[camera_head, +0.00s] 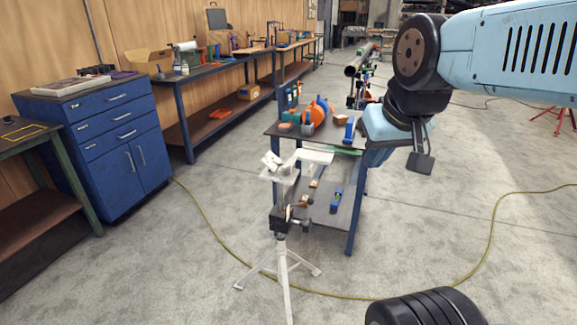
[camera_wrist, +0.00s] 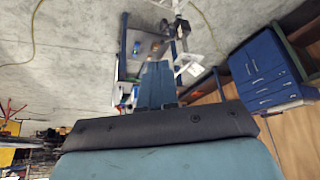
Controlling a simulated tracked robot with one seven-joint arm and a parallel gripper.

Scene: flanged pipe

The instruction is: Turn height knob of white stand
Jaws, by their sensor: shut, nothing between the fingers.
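The white stand (camera_head: 283,262) is an upright tripod left of my arm in the head view, with a white head (camera_head: 279,174) on top. A dark clamp block (camera_head: 279,219) sits on its column, with a small knob-like part (camera_head: 289,212) whose details are too small to tell. In the wrist view the stand's dark block (camera_wrist: 180,29) is at the top, right of centre, and its white head (camera_wrist: 191,69) is below it. My gripper (camera_wrist: 156,66) is shut and empty, pointing toward the workbench area. It is apart from the stand.
A blue workbench (camera_head: 351,215) with tools and an orange item (camera_head: 317,112) stands just behind the stand. A yellow cable (camera_head: 205,220) crosses the floor. A blue drawer cabinet (camera_head: 120,145) is at left. Open floor lies between cabinet and stand.

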